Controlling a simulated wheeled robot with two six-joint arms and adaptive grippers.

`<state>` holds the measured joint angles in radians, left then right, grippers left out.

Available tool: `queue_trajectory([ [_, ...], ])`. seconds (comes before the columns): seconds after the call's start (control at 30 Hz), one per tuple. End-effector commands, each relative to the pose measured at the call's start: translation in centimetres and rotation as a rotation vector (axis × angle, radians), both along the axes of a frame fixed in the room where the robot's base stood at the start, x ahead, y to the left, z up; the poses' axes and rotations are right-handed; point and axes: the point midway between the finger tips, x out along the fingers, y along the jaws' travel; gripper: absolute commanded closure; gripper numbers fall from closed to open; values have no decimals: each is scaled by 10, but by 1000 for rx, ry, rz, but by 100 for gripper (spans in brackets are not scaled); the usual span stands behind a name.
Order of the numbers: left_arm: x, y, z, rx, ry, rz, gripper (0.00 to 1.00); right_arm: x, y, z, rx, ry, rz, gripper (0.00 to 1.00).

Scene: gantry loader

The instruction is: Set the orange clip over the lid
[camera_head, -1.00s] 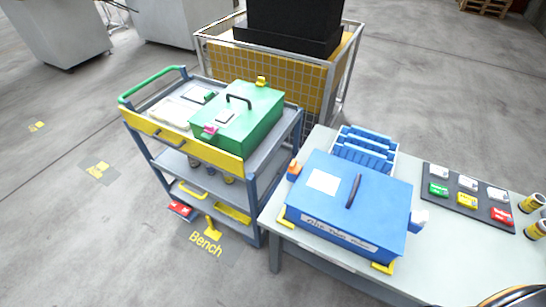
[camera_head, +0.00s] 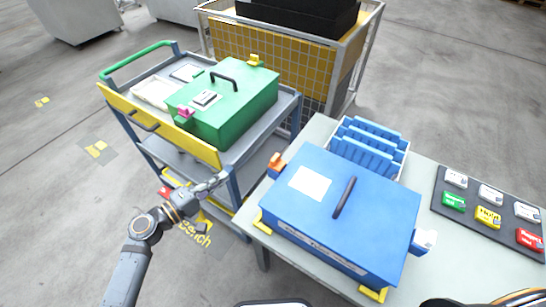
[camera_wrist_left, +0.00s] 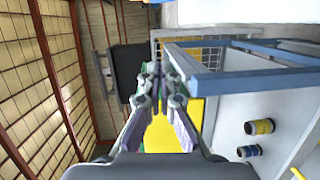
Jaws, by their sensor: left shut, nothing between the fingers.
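The orange clip (camera_head: 276,163) is at the left side of the blue box, near its back left corner; it looks swung outward, off the lid top. The blue lid (camera_head: 320,225) lies flat on the box, with a dark handle and a white label. My left gripper (camera_head: 217,182) is in front of the cart's side, left of the box and clear of the clip. Its fingers are together and empty, as the left wrist view (camera_wrist_left: 158,80) also shows. The clip cannot be made out in the wrist view. My right gripper is not in view.
A blue ribbed rack (camera_head: 368,150) stands behind the box. The cart (camera_head: 160,125) with a green box (camera_head: 225,100) stands left, a floor gap between it and the table (camera_head: 425,285). A dark tray (camera_head: 480,225) holds coloured tags.

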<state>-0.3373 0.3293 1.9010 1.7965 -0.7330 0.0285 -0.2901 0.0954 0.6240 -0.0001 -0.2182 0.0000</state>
Motion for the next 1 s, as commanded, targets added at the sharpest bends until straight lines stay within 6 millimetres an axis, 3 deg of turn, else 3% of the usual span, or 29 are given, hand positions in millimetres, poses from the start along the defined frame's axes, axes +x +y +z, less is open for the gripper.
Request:
queue_trajectory([
  [0.13,-5,-9,28,-66,-34,-38,100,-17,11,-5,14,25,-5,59],
  [0.57,2,-16,32,-73,-37,-32,100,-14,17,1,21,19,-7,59],
  [1.0,60,-86,34,-74,-35,-36,100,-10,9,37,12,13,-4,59],
])
